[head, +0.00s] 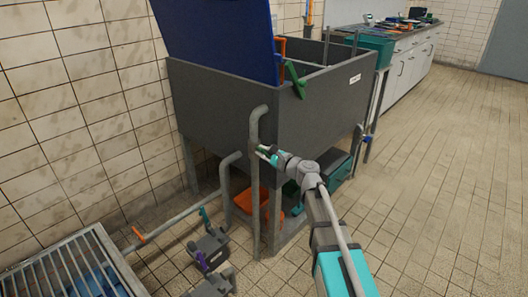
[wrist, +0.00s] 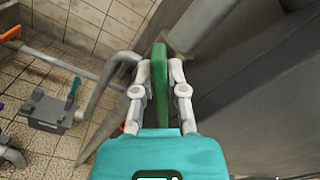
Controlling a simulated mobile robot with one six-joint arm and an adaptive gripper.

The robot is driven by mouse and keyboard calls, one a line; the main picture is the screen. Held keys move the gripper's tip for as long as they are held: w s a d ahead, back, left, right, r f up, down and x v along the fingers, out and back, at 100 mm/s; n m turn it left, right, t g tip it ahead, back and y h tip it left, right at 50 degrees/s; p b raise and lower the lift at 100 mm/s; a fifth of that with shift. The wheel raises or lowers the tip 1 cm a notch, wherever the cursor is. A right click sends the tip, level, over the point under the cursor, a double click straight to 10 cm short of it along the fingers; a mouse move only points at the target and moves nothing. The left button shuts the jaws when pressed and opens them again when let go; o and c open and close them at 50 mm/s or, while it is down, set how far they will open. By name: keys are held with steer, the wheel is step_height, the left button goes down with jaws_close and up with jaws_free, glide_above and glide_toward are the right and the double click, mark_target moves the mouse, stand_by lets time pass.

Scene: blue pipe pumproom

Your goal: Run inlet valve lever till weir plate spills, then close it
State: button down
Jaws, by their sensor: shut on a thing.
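My gripper (head: 265,152) is at the upright grey pipe (head: 256,190) by the front corner of the dark grey tank (head: 215,100). In the wrist view its two fingers are shut on a flat green lever (wrist: 161,62), one finger on each side. Whether this is the inlet valve lever I cannot tell; no label on it shows. Another green handle (head: 295,80) sits tilted at the tank's rim. An orange lever (head: 138,234) sits on the low pipe at left. The weir plate and the water level cannot be made out.
A blue panel (head: 225,35) stands tilted at the tank's left top. Under the tank is an orange crate (head: 270,203). A grey box with a teal handle (head: 208,248) is on the floor near a metal grate (head: 65,265). The tiled floor at right is free.

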steer(key=n, duration=0.3)
steer(key=f+n+b, duration=0.1)
steer(key=n, duration=0.3)
steer(key=s+f+n+b, duration=0.1)
steer(key=n, duration=0.2)
steer(key=shift+a+n, duration=0.35)
steer(key=shift+n, duration=0.05)
steer(key=c, duration=0.7)
jaws_free()
steer(key=shift+f, duration=0.1)
steer(key=shift+v, duration=6)
